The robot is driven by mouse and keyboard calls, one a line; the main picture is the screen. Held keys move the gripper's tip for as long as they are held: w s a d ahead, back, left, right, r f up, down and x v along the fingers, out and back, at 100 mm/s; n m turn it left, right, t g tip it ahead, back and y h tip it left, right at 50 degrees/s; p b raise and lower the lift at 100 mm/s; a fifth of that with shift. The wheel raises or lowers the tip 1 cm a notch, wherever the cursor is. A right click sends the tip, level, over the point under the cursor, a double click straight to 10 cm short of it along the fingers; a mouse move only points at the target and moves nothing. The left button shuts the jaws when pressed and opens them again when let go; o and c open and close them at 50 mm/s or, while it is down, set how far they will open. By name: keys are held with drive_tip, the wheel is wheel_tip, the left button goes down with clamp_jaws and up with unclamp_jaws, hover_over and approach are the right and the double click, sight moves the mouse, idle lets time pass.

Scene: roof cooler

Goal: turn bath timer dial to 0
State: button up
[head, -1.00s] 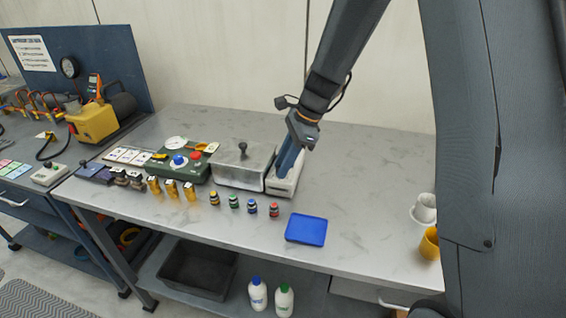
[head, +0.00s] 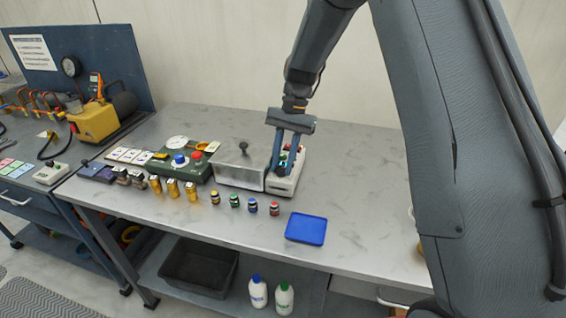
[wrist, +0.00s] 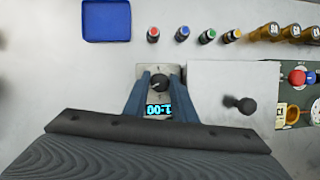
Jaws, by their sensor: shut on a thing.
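The bath timer is a small pale box (head: 291,184) at the right end of the metal bath (head: 238,176). In the wrist view its black dial (wrist: 159,82) sits between my two blue fingers, with a lit display (wrist: 158,110) beside it that reads 1:00, upside down in this view. My gripper (wrist: 158,84) is shut on the dial from above. In the head view my gripper (head: 283,164) stands over the timer, and its fingers partly hide the dial.
A blue tray (head: 306,229) lies in front of the timer. Several small capped jars (head: 234,201) stand in a row before the bath. A green panel with coloured knobs (head: 185,165) is left of the bath.

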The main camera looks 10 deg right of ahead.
drive_tip(key=n+h, duration=0.1)
drive_tip(key=n, duration=0.2)
drive_tip(key=n+g+h, duration=0.1)
drive_tip(key=n, duration=0.2)
drive_tip(key=shift+w+a, duration=0.1)
drive_tip(key=shift+a, duration=0.1)
drive_tip(key=n+h, duration=0.1)
drive_tip(key=n, duration=0.2)
drive_tip(key=n+h, duration=0.1)
drive_tip(key=n, duration=0.2)
drive_tip(key=shift+a+n+t+h, duration=0.1)
drive_tip(key=shift+n+t+h, duration=0.2)
drive_tip(key=shift+h, duration=0.1)
drive_tip(key=o, duration=1)
drive_tip(key=shift+o, duration=0.2)
drive_tip(key=shift+r, duration=0.1)
drive_tip(key=b+v, duration=0.2)
drive_tip(key=v, duration=0.5)
drive_tip(key=shift+r, duration=0.25)
